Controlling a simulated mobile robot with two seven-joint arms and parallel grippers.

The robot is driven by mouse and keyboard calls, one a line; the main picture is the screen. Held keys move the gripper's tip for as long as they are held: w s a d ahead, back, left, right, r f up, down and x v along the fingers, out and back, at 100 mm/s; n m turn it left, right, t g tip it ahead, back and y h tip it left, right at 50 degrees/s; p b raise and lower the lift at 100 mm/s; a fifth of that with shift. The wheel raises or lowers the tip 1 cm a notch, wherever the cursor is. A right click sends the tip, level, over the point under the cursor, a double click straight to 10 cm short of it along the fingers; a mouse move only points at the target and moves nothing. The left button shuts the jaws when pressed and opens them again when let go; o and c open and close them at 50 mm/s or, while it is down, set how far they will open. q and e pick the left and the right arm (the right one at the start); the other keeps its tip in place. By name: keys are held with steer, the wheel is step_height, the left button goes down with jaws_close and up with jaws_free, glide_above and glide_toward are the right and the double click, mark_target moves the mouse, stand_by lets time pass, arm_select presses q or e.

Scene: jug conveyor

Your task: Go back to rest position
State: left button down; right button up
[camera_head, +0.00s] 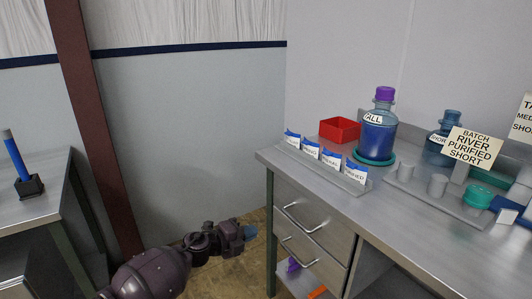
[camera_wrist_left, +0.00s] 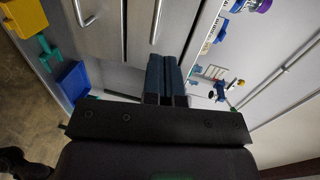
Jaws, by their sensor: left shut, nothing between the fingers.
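My left gripper (camera_head: 249,232) is low in the head view, in front of the left end of the steel workbench (camera_head: 410,225). It is apart from the bench and holds nothing. In the left wrist view its two blue-grey fingers (camera_wrist_left: 165,80) are together, with drawer fronts and the bench beyond them. My right gripper does not show in either view.
On the bench stand a blue jug with a purple cap (camera_head: 380,132), a red bin (camera_head: 340,129), a label rack (camera_head: 325,167) and a batch sign (camera_head: 471,147). Another steel table (camera_head: 40,190) is at the left. Bare floor shows between them.

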arm_select(q)
step_height(320, 180, up, 9)
steer(key=d+n+t, duration=0.2)
steer(key=n+t, duration=0.2)
steer(key=s+a+n+t+y, duration=0.3)
steer(key=s+n, duration=0.1)
steer(key=n, duration=0.3)
steer(key=s+a+f+n+g+y+p, duration=0.1)
steer(key=s+a+f+n, duration=0.4)
steer(key=s, duration=0.8)
steer(key=s+a+f+n+g+y+p, duration=0.1)
steer(key=s+a+f+n+g+y, duration=0.1)
steer(key=s+a+f+n+y, duration=0.3)
steer(key=s+a+f+n+g+y+p, duration=0.2)
steer(key=s+a+f+n, duration=0.4)
steer(key=s, duration=1.7)
steer(key=a+f+y, duration=0.1)
steer(key=a+f, duration=0.1)
steer(key=a, duration=0.2)
steer(key=shift+a+g+y, duration=0.3)
steer(key=shift+a, duration=0.1)
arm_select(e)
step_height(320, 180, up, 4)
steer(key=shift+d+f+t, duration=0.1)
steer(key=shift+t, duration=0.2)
arm_select(q)
steer(key=shift+f, duration=0.1)
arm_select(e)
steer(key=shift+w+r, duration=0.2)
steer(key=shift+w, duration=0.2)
